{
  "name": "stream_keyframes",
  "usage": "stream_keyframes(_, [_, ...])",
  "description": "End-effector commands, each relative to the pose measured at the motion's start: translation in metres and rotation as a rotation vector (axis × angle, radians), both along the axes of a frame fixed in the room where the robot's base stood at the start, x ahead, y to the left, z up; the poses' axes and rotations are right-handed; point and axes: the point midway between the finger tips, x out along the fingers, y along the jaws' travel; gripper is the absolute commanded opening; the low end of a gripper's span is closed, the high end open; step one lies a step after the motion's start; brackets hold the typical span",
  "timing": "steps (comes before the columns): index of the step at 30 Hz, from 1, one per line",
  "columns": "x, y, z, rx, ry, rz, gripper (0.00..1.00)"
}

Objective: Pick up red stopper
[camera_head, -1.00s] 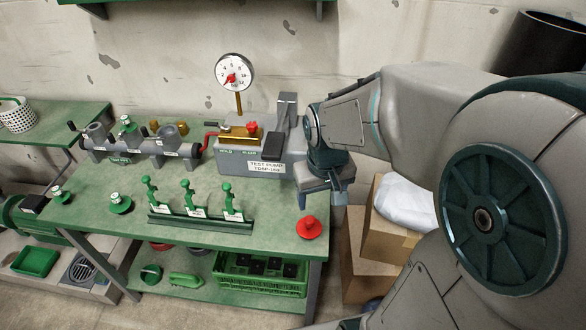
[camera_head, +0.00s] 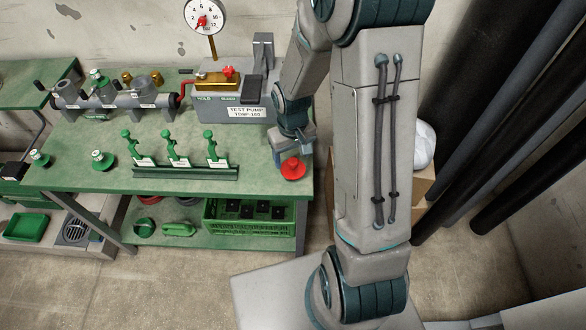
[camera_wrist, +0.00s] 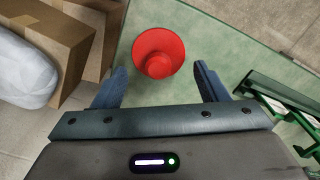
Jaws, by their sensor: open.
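The red stopper (camera_head: 293,169) stands on the green bench top near its front right corner. In the wrist view the red stopper (camera_wrist: 158,52) lies ahead of my gripper, roughly centred between the fingers and slightly beyond their tips. My gripper (camera_wrist: 160,77) is open and empty, with one blue finger on each side of the gap. In the head view my gripper (camera_head: 291,147) is just above and behind the stopper, and appears apart from it.
A green rack (camera_head: 186,172) with several green valve handles stands left of the stopper. The grey test pump (camera_head: 231,104) is behind. Cardboard boxes (camera_wrist: 62,38) stand beyond the bench's right edge. The bench top between rack and stopper (camera_head: 258,172) is clear.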

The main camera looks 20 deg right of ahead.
Motion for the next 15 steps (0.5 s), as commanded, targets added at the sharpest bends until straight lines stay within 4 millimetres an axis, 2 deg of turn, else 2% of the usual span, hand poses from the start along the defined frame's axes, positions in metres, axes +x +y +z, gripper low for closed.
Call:
stream_keyframes(8, [0.0, 0.0, -0.017, 0.001, 0.002, 0.0, 0.67])
stream_keyframes(15, [0.0, -0.002, -0.047, 0.001, 0.002, 0.0, 0.67])
